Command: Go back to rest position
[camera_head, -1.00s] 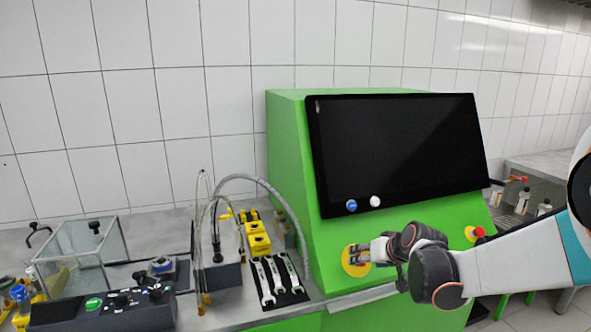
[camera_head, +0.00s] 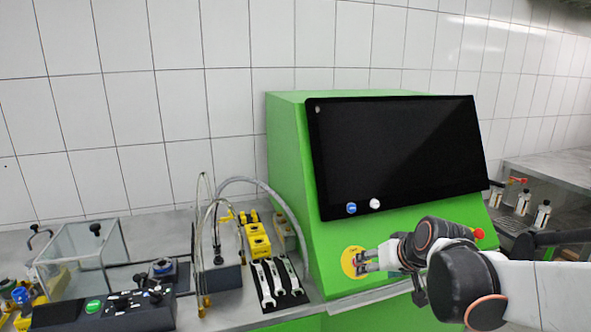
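My gripper (camera_head: 364,262) is in front of the sloped face of the green test bench cabinet (camera_head: 296,170), its fingertips beside a round yellow plate (camera_head: 353,254). The fingers partly cover the plate. I cannot tell whether they touch it or whether they are open or shut. My arm reaches in from the right, low in the picture. A red knob (camera_head: 479,233) on the cabinet shows just above my arm.
A black screen (camera_head: 400,150) tops the cabinet, with a blue button (camera_head: 351,208) and a white button (camera_head: 375,203) below. Wrenches (camera_head: 279,279), a control box (camera_head: 110,308) and a glass tank (camera_head: 85,255) crowd the left bench. Bottles (camera_head: 542,214) stand at right.

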